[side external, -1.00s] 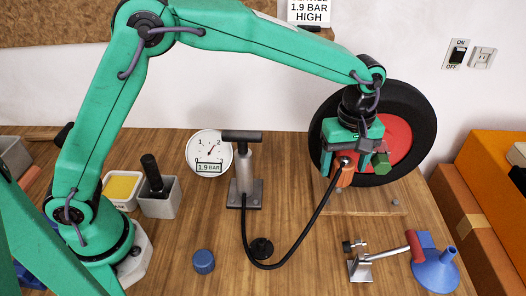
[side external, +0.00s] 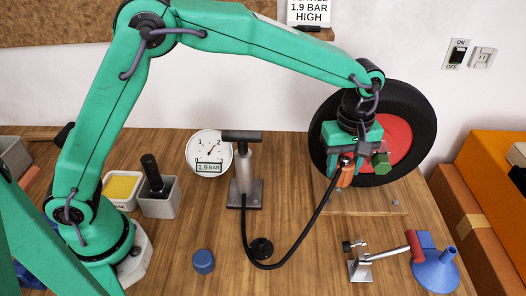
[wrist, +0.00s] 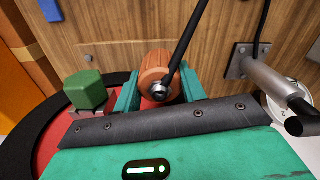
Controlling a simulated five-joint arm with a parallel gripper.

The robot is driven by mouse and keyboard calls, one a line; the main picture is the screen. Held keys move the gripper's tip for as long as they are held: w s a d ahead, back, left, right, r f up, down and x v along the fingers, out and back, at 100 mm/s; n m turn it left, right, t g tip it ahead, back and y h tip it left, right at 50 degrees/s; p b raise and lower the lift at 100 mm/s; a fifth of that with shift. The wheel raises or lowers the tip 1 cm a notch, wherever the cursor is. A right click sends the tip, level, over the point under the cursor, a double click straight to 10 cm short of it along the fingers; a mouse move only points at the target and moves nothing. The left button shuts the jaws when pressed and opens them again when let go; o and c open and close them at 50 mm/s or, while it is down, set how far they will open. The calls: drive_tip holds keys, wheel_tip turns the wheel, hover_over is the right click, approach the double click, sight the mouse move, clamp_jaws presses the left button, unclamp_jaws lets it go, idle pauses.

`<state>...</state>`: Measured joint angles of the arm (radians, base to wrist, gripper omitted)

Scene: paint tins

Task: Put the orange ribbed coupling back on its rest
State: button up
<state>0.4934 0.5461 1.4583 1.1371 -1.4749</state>
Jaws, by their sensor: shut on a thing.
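The orange ribbed coupling (side external: 345,175) is at the end of a black hose, in front of the red hub of the wheel. My gripper (side external: 346,165) is shut on it. In the wrist view the coupling (wrist: 155,72) sits between the two green fingers of my gripper (wrist: 158,88), with the hose leaving its metal end. A small black round stand (side external: 262,248) is on the table beside the hose; I cannot tell whether it is the rest. A green hexagonal piece (side external: 381,161) is just right of the coupling, also in the wrist view (wrist: 87,90).
The wheel (side external: 425,120) stands upright on a wooden board (side external: 375,202). The hose (side external: 314,222) loops over the table to the pump (side external: 243,180). A gauge (side external: 209,153) reads 1.9 bar. A blue cap (side external: 203,262), a metal clamp (side external: 361,268) and a blue funnel (side external: 436,272) stand in front.

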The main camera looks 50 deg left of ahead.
sight(345, 164)
drive_tip(key=shift+r, duration=0.75)
drive_tip(key=r, duration=0.3)
drive_tip(key=shift+s+d+r, duration=0.1)
drive_tip(key=shift+s+d, duration=0.15)
drive_tip(key=shift+s, duration=0.1)
drive_tip(key=s+d+r, duration=0.5)
drive_tip(key=s+r, duration=0.1)
drive_tip(key=s, duration=0.3)
drive_tip(key=shift+s+d+r, duration=0.15)
drive_tip(key=shift+s+d, duration=0.05)
drive_tip(key=shift+d, duration=0.05)
drive_tip(key=o, duration=0.3)
drive_tip(key=shift+c, duration=0.4)
drive_tip(key=shift+a, duration=0.1)
